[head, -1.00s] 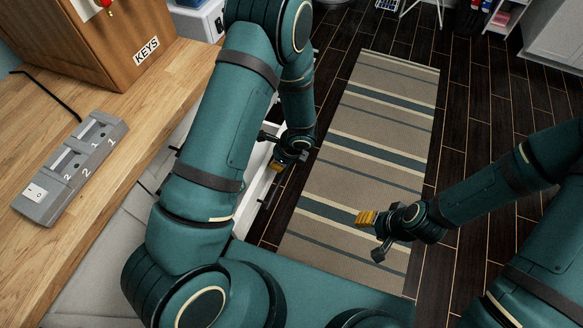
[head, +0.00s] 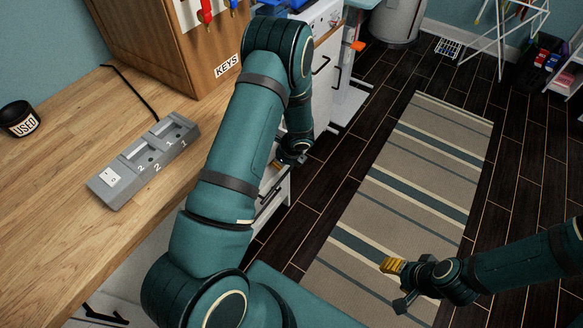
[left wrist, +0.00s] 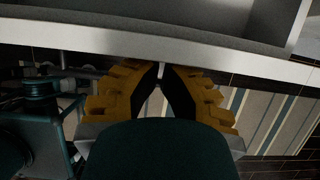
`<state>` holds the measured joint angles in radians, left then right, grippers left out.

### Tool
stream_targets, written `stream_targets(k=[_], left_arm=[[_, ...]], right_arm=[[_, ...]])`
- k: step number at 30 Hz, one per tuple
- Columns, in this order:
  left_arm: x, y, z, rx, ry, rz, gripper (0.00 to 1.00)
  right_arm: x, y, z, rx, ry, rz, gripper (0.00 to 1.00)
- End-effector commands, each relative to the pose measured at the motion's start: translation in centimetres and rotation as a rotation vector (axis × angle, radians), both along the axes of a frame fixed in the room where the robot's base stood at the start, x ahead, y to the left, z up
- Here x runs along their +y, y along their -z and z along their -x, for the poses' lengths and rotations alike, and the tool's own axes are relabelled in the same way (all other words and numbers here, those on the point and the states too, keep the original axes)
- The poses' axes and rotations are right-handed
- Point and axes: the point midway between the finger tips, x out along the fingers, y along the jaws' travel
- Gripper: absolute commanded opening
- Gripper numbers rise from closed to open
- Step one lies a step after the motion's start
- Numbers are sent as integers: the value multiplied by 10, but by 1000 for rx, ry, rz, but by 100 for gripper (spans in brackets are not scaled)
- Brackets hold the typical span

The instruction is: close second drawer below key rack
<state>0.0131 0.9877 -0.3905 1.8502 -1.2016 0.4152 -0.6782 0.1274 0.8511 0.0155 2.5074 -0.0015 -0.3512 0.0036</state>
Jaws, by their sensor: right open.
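The wooden key rack (head: 165,45) with its KEYS label stands on the counter's far end. Below it, a white drawer (head: 274,184) with a dark handle shows partly behind my left arm. In the left wrist view, a drawer's white edge (left wrist: 215,55) and grey inside (left wrist: 190,12) show that it stands open. My left gripper (head: 294,152) is low beside the drawer front. In the wrist view its yellow fingers (left wrist: 163,68) come together at the tips just below that edge, with nothing seen held; contact is unclear. My right gripper (head: 396,284) is open and empty above the rug.
A grey switch box (head: 145,160) and a black USED cup (head: 18,119) stand on the wooden counter (head: 60,200). A striped rug (head: 400,180) lies on the dark floor to the right. A white cabinet (head: 324,75) and a drying rack (head: 505,30) stand farther back.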

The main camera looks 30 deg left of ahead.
Motion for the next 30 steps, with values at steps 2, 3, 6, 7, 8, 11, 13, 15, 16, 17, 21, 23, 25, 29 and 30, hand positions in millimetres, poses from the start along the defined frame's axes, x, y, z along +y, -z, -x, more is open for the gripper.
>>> stream_targets(k=[2,3,6,7,8,11,13,15,16,17,21,23,25,29,30], left_arm=[[9,0,0,-1,-2,0,0],[13,0,0,-1,-2,0,0],[20,0,-1,-1,-2,0,0],[21,0,-1,-1,-1,0,0],[22,0,-1,-1,0,0,0],[26,0,-1,0,0,1,0],[27,0,-1,0,0,1,0],[27,0,-1,0,0,1,0],[27,0,-1,0,0,1,0],[27,0,-1,0,0,1,0],[27,0,-1,0,0,1,0],[27,0,-1,0,0,1,0],[27,0,-1,0,0,0,0],[23,0,-2,-1,1,1,0],[20,0,-3,-1,1,1,0]], right_arm=[[0,-1,0,1,0,0,51],[0,-1,0,1,0,0,51],[0,-1,0,1,0,0,51],[0,-1,0,1,0,0,51],[0,-1,0,1,0,0,51],[0,-1,0,1,0,0,51],[0,-1,1,1,0,0,51],[0,-1,1,1,0,0,51],[0,-1,1,1,0,0,51],[0,-1,0,1,0,0,51],[0,-1,0,1,0,0,51],[0,-1,0,1,0,0,51],[0,-1,0,1,0,0,51],[0,-1,0,1,0,0,51],[0,0,0,1,0,0,51]])
